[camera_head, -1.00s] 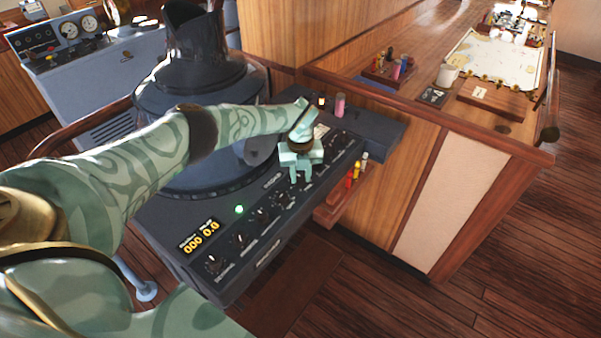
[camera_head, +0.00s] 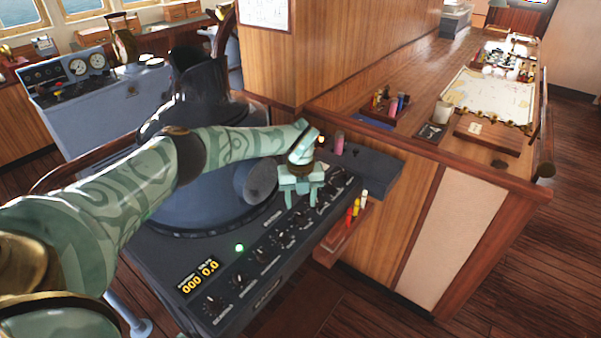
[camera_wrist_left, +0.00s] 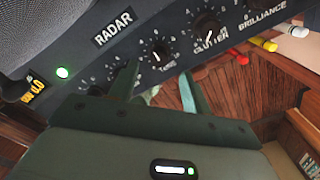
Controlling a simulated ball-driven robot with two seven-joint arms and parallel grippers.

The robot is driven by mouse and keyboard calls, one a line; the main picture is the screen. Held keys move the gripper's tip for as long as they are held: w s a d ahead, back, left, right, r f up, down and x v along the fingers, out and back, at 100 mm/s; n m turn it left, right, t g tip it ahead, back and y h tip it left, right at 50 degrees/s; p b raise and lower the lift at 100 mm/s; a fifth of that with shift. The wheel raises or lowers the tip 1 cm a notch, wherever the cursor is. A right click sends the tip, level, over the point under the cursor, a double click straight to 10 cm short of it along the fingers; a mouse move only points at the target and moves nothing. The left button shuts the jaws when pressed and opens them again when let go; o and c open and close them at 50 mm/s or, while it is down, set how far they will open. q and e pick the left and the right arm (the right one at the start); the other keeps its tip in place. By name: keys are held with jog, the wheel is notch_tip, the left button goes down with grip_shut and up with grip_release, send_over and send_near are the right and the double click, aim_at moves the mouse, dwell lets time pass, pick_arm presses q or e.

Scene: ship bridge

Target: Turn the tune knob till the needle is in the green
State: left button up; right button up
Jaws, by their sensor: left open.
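The tune knob (camera_wrist_left: 158,52) is a black knob with a white pointer line on the dark radar panel (camera_wrist_left: 140,28). It shows in the left wrist view, just beyond my fingertips and roughly between them. My left gripper (camera_wrist_left: 159,72) is open, its two pale green fingers apart with nothing between them. In the head view the left gripper (camera_head: 301,204) hangs fingers-down over the row of knobs on the sloping console (camera_head: 268,292). I cannot make out a needle or a green zone in either view. My right gripper is not in view.
The clutter knob (camera_wrist_left: 207,28) sits close to the right of the tune knob. A green light (camera_head: 239,248) and a yellow digital display (camera_head: 198,278) are on the console. A small rack of coloured pens (camera_head: 356,208) is fixed at its right side. A wooden counter (camera_head: 385,140) stands behind.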

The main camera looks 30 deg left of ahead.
aim_at(300, 214)
pick_arm(q)
notch_tip(300, 214, up, 11)
dwell(0.6)
